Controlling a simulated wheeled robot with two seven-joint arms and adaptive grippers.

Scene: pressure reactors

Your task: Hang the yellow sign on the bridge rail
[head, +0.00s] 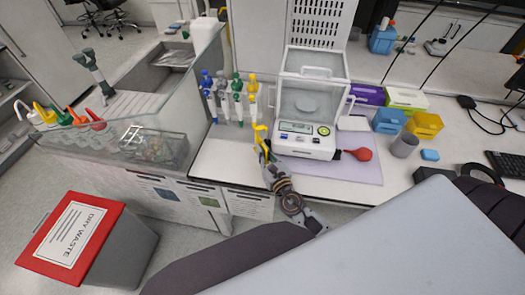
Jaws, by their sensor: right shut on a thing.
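My right gripper (263,152) is at the front of the bench, just left of the balance. It is shut on a small yellow thing (259,133), which sticks up above the fingers. It may be the yellow sign, but it is too small and edge-on to tell its face. The fingers hide its lower part. I cannot make out a bridge rail for certain. My left gripper is not in view.
A balance with a glass draft shield (308,110) stands close right of the gripper. Upright pipettes (222,97) stand just behind it to the left. A red rubber bulb (357,154) lies right of the balance. A red-lidded dry waste bin (75,240) stands at lower left.

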